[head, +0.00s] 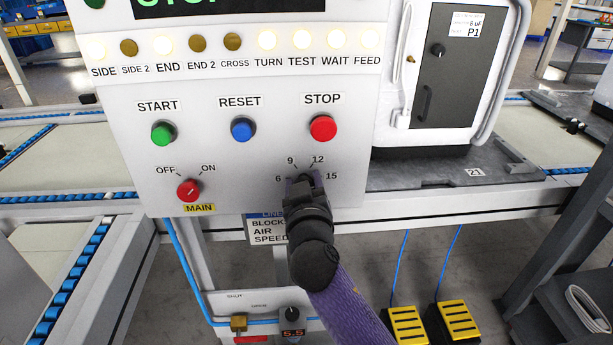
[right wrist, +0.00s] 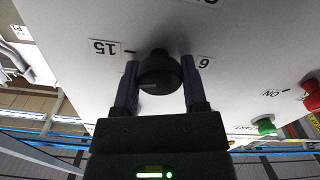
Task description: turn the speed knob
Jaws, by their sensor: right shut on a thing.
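The speed knob (right wrist: 160,72) is a round black knob on the white control panel (head: 225,185). Its scale reads 6, 9, 12 and 15 in the head view, where my right gripper (head: 304,180) covers most of the knob. In the right wrist view my right gripper (right wrist: 160,88) has one finger on each side of the knob and is shut on it. The knob's pointer is hidden, so its setting cannot be read. My left gripper is not in view.
Above the dial is the red STOP button (head: 323,128); the blue RESET (head: 243,130) and green START (head: 163,133) buttons are further left. The red MAIN switch (head: 189,190) is left of the dial. Yellow pedals (head: 407,324) stand on the floor below right.

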